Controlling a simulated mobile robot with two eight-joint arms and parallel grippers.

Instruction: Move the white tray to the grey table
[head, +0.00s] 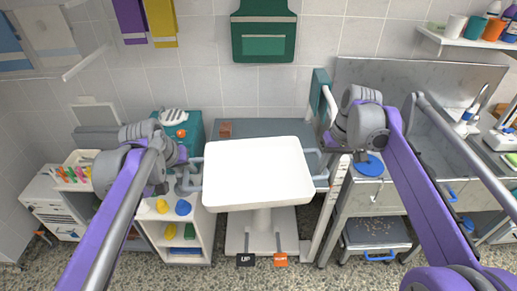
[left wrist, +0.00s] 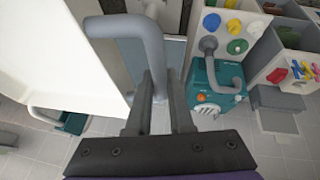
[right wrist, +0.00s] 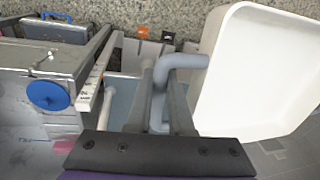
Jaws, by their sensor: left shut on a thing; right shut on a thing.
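The white tray (head: 258,172) is in the middle of the head view, roughly level, with a grey bent handle on each side. It also fills the left of the left wrist view (left wrist: 50,60) and the right of the right wrist view (right wrist: 255,75). My left gripper (head: 187,168) is shut on the left handle (left wrist: 148,40). My right gripper (head: 326,153) is shut on the right handle (right wrist: 185,62). The blue-grey table top (head: 265,127) shows behind and beside the tray, which hides most of it. I cannot tell whether they touch.
A white shelf unit with coloured toys (head: 178,232) and a teal carrier (head: 178,128) stand left. A small brown block (head: 225,130) lies on the table's back left. A steel sink counter (head: 375,190) with a blue disc (head: 369,166) stands right. Foot pedals (head: 246,260) lie in front.

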